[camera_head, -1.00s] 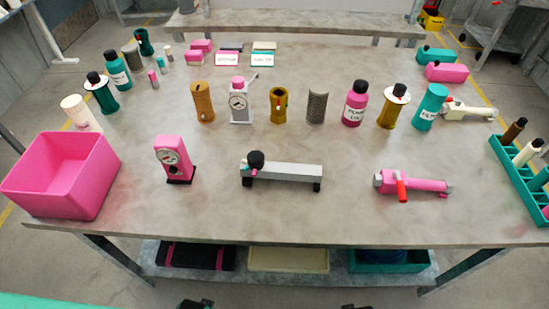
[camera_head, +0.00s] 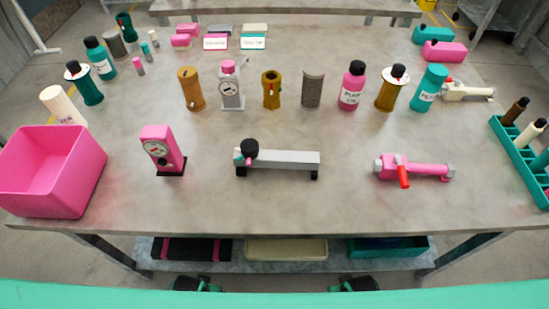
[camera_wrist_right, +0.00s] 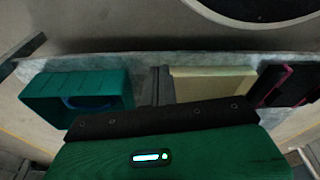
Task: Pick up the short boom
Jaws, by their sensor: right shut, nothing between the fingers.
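No label marks the short boom, so I cannot tell for certain which thing it is. A short grey bar (camera_head: 285,159) on black feet, with a black knob at its left end, lies at the table's front middle. A pink cylindrical tool (camera_head: 425,170) with a red lever lies to its right. My left gripper (camera_head: 190,284) and right gripper (camera_head: 355,284) show as small dark shapes low in front of the table, apart from both. The left jaws cannot be made out. The right gripper (camera_wrist_right: 160,118) is shut and empty, its black front edge showing in the right wrist view.
The table (camera_head: 280,205) is clear along its front. A pink bin (camera_head: 48,190) stands at the left and a pink gauge (camera_head: 161,150) beside it. Bottles and cylinders stand behind. A green rack (camera_head: 520,165) is at the right edge. A lower shelf (camera_head: 290,262) holds trays.

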